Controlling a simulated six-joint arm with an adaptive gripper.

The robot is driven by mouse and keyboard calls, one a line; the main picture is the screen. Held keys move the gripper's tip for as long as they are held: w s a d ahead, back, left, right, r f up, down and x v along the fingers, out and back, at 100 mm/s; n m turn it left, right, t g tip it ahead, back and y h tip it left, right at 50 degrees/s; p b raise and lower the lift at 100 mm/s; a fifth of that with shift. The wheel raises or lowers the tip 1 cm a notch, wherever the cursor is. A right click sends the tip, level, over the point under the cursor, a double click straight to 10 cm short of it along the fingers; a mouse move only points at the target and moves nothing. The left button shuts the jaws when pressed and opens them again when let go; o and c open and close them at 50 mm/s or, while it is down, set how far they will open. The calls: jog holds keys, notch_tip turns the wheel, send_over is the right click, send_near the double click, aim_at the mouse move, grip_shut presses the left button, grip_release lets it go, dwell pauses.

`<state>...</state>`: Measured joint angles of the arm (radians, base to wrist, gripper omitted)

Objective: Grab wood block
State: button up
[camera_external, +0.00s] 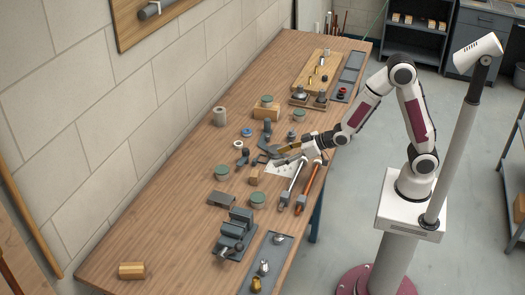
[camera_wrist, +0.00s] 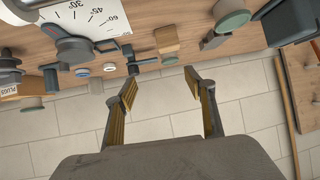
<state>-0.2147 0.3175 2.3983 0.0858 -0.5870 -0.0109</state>
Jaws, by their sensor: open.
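A small tan wood block (camera_external: 254,177) stands on the workbench beside the white marked sheet, near the middle of the bench. It also shows in the wrist view (camera_wrist: 167,40), beyond my fingertips and near the top centre. My gripper (camera_external: 276,155) is over the bench above the white sheet, up and to the right of that block. In the wrist view my gripper (camera_wrist: 161,83) has its two fingers spread apart with nothing between them. Another wood block (camera_external: 132,270) lies alone at the near left end of the bench.
Green-topped round containers (camera_external: 258,199) stand close to the small block. A vise (camera_external: 234,232) sits nearer the camera. Two long-handled clamps or wrenches (camera_external: 291,184) lie at the right edge. The white sheet (camera_external: 279,169) is under my gripper. The near left bench is mostly clear.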

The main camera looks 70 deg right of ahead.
jog(key=t, duration=0.1)
send_near(255, 176)
jog(key=shift+w+d+f+n, duration=0.3)
jog(key=shift+w+d+f, duration=0.6)
jog(key=shift+w+f, duration=0.15)
jog(key=shift+w+a+f+t+y, duration=0.1)
jog(key=shift+a+f+t+y, duration=0.2)
jog(key=shift+f+t, duration=0.3)
jog(key=shift+x, duration=1.25)
jog(key=shift+w+f, duration=0.1)
jog(key=shift+w, duration=0.05)
jog(key=shift+x, duration=2.45)
jog(key=shift+w+d, duration=0.1)
jog(key=shift+d, duration=0.05)
